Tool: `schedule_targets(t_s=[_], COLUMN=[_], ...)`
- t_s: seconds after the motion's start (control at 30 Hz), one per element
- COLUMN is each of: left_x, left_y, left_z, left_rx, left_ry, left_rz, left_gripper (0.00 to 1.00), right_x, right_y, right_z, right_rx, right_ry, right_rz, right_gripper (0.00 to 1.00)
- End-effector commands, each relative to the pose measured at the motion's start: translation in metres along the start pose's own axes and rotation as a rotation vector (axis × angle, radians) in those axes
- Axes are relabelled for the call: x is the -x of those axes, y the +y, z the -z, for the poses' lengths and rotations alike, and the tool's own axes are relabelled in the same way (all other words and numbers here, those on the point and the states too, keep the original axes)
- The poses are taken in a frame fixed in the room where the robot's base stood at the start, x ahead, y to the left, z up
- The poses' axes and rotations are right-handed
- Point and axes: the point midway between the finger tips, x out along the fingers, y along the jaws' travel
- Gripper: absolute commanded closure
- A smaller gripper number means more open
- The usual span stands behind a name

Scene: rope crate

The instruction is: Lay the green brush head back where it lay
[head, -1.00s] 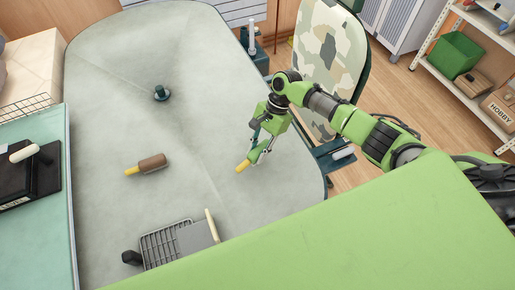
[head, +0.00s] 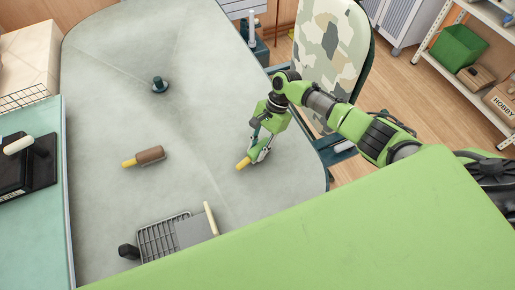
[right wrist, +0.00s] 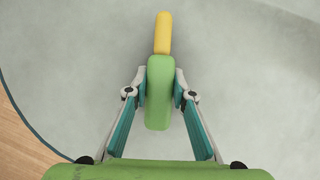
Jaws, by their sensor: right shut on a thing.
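The green brush head (right wrist: 159,95) with its yellow handle (right wrist: 163,34) is between the fingers of my right gripper (right wrist: 160,93) in the right wrist view. The fingers are shut on its green part, and the yellow end points away from the palm. In the head view, my right gripper (head: 257,156) is low over the right part of the grey table (head: 215,90), with the yellow end (head: 243,164) pointing down-left. I cannot tell whether the brush head touches the table. My left gripper is out of view.
A brown brush head with a yellow end (head: 150,155) lies left of the gripper. A dark knob-like thing (head: 159,84) stands farther back. A wire rack (head: 165,238) lies near the front. A camouflage chair (head: 330,50) stands beyond the right edge. The table around the gripper is clear.

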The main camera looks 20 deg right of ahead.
Motion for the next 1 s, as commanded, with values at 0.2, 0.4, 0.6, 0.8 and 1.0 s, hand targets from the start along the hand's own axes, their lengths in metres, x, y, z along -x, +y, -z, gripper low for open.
schedule_targets(t_s=[0.2,0.4,0.6,0.8,1.0], left_x=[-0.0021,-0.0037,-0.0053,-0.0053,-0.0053], left_y=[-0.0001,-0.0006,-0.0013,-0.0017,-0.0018], left_z=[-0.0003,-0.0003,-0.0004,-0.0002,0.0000], left_rx=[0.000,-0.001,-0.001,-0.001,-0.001], left_ry=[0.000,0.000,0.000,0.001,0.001], left_rz=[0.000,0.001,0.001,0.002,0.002], left_gripper=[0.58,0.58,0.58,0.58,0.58], right_x=[-0.0032,-0.0059,-0.0086,-0.0090,-0.0090], right_y=[-0.0002,-0.0002,-0.0002,-0.0002,-0.0002], right_z=[0.0015,0.0029,0.0043,0.0045,0.0044], right_rx=[0.000,0.000,-0.001,0.000,0.000], right_ry=[-0.001,-0.001,-0.001,0.000,0.000], right_rz=[0.000,0.001,0.001,0.000,0.000], right_gripper=[1.00,1.00,1.00,0.58,0.58])
